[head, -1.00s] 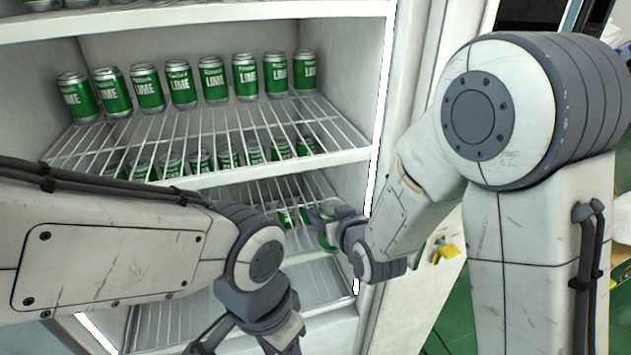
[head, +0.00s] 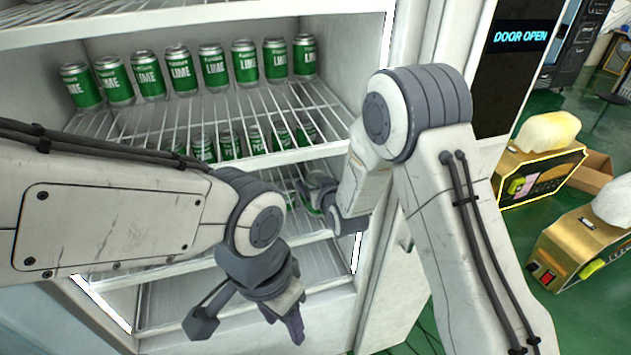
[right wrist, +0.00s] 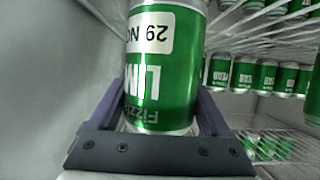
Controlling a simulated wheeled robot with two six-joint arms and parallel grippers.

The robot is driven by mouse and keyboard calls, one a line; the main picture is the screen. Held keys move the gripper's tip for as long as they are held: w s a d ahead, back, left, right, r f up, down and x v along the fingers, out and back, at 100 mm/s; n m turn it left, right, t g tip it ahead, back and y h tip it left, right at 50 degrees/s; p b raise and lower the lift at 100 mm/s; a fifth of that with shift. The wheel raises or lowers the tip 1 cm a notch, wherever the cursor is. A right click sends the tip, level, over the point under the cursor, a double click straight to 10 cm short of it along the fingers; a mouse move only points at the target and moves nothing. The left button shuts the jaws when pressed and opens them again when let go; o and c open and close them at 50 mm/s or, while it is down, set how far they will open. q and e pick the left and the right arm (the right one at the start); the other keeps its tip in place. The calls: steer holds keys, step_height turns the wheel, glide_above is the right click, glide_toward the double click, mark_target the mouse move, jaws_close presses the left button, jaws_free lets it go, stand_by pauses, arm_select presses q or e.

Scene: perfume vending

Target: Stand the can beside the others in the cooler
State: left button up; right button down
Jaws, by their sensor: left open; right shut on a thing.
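The held can (right wrist: 165,75), green and silver with a white label, fills the middle of the right wrist view. My right gripper (right wrist: 162,118) is shut on it, one finger on each side. In the head view my right gripper (head: 314,192) is inside the cooler (head: 372,80), below the second shelf, and mostly hides the can. A row of several matching lime cans (head: 211,68) stands on the upper shelf. Another row (head: 230,145) stands on the shelf below, partly hidden by my left arm. My left gripper (head: 248,324) is open and empty before the cooler's lower front.
Wire shelves (head: 150,126) and the cooler's right wall edge lie close to my right gripper. More cans (right wrist: 265,76) show at the right of the wrist view. A lit door-open sign (head: 521,37) and gold boxes (head: 540,170) are at the right.

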steer(key=shift+f, duration=0.15)
jaws_free()
steer(key=shift+r, duration=0.3)
steer(key=s+d+r+n+g+h+b, duration=0.1)
steer(key=s+g, duration=0.5)
steer(key=s, duration=1.4)
steer(key=s+d+r+n+g+h+b, duration=0.1)
steer(key=s+d+r+g, duration=0.3)
steer(key=s, duration=1.5)
steer(key=n+g+h, duration=0.1)
steer(key=g, duration=0.1)
steer(key=shift+s+r+n+g+b, duration=0.25)
steer(key=shift+s+n+g+b, duration=0.1)
steer(key=shift+n+g, duration=0.05)
